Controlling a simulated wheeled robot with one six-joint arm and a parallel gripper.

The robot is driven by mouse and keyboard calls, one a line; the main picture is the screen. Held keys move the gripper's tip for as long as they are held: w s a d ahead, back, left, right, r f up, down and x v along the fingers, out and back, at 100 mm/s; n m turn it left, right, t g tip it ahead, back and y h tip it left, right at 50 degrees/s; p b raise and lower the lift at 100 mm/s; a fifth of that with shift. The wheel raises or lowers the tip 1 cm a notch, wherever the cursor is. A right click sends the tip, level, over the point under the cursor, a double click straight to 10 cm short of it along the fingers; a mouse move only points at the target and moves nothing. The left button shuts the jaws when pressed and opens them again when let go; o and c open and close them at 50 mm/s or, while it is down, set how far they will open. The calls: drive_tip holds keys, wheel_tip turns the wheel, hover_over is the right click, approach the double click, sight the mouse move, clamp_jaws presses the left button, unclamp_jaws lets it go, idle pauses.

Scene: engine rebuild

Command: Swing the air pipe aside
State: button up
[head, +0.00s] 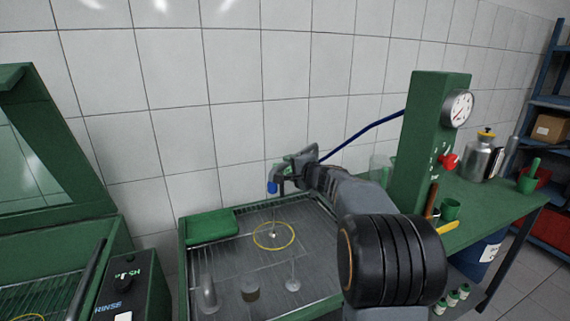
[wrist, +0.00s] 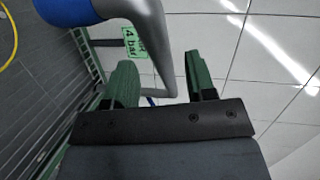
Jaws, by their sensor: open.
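The air pipe is a bent grey tube with a blue end (head: 272,188) over the tray in the head view. In the wrist view the grey tube (wrist: 152,45) bends down between my fingers, its blue end at the upper left. My gripper (head: 297,163) is at the pipe in the head view and hides part of it. In the wrist view my gripper (wrist: 162,80) is open, with one green finger on each side of the tube. I cannot tell whether either finger touches it. A dark blue hose (head: 362,133) runs from behind my gripper to the green column.
The green gauge column (head: 427,140) stands right of my arm. A green rinse machine (head: 130,275) is at left. A tiled wall stands behind.

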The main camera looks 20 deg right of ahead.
sight(287, 166)
drive_tip(key=shift+p+x, duration=0.35)
drive_tip(key=shift+x, duration=1.65)
drive_tip(key=shift+c, duration=0.3)
clamp_jaws()
